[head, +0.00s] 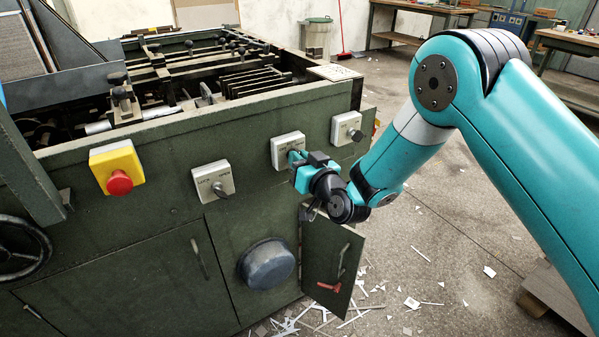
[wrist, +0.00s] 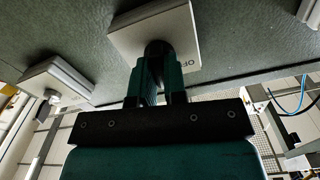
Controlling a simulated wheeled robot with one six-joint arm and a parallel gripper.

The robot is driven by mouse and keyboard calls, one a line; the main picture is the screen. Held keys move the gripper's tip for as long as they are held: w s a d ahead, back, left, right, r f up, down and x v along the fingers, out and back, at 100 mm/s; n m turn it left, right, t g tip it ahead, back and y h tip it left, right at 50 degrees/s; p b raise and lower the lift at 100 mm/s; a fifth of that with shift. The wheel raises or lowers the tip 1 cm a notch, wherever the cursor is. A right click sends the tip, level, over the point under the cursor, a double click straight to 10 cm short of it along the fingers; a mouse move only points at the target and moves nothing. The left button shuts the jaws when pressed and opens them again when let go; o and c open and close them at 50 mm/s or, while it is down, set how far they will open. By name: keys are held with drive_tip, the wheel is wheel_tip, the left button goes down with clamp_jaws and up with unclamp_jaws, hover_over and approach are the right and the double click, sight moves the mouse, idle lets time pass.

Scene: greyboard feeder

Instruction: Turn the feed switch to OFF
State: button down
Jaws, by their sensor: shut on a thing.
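Three pale switch plates with knobs sit on the green machine's front. My gripper (head: 294,157) is at the middle switch (head: 286,144), its fingers against the plate and shut on the knob. In the wrist view the fingers (wrist: 160,62) close around the dark knob of this switch plate (wrist: 122,38), and part of an OFF label shows at its right side. The fingers hide most of the knob, so its exact setting cannot be told. The writing on the plates is too small to read in the head view, so I cannot tell which one is labelled feed.
A left switch (head: 213,182) and a right switch (head: 346,128) flank it. A red stop button (head: 119,182) on a yellow box is farther left. Below are a round grey-blue cover (head: 266,265) and an open cabinet door (head: 333,262). Paper scraps (head: 412,303) litter the floor.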

drive_tip(key=n+b, duration=0.5)
drive_tip(key=b, duration=0.2)
drive_tip(key=n+b, duration=0.5)
drive_tip(key=b, duration=0.2)
drive_tip(key=shift+s+a+f+n, duration=0.1)
drive_tip(key=shift+a+n, duration=0.05)
drive_tip(key=shift+n, duration=0.45)
drive_tip(key=c, duration=1.2)
unclamp_jaws()
drive_tip(key=shift+o, duration=0.2)
